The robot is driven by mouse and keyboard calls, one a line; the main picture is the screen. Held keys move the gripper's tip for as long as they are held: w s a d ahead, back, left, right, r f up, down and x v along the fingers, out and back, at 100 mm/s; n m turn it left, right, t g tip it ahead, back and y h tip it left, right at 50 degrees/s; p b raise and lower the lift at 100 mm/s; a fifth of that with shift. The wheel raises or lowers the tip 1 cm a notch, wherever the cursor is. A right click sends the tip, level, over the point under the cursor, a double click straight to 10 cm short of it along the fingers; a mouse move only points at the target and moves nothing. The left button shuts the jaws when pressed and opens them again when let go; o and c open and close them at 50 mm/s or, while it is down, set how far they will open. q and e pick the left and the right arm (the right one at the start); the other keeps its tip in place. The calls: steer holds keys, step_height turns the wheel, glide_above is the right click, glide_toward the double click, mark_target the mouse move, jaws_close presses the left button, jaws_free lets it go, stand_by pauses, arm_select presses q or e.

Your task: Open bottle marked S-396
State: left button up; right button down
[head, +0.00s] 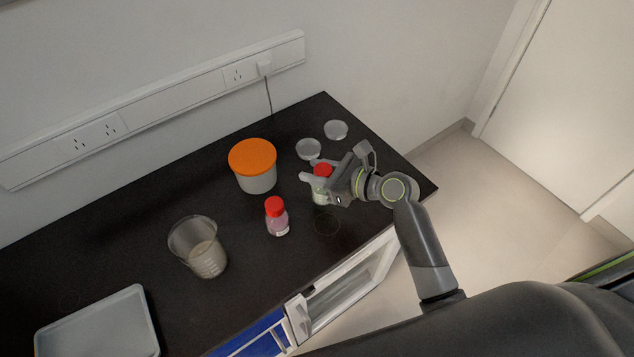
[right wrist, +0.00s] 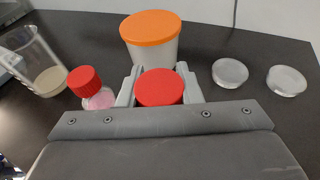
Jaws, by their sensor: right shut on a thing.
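A small bottle with a red cap (head: 322,170) and a pale greenish body stands at the right part of the black bench. My right gripper (head: 314,174) is shut around it; its red cap (right wrist: 160,87) shows between the fingers in the right wrist view. A second bottle (head: 277,218) with a red cap and pink contents stands to its left and nearer; it also shows in the right wrist view (right wrist: 98,98). The label writing is too small to read, so I cannot tell which is S-396. My left gripper is not in view.
An orange-lidded white jar (head: 254,180) stands behind the bottles. Two clear dishes (head: 308,149) (head: 336,130) lie at the back right. A beaker (head: 208,258) and a grey tray (head: 98,328) are on the left. The bench front edge is close by.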

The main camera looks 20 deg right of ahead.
steer(key=shift+f, duration=1.8)
steer(key=shift+f, duration=0.15)
steer(key=c, duration=1)
jaws_free()
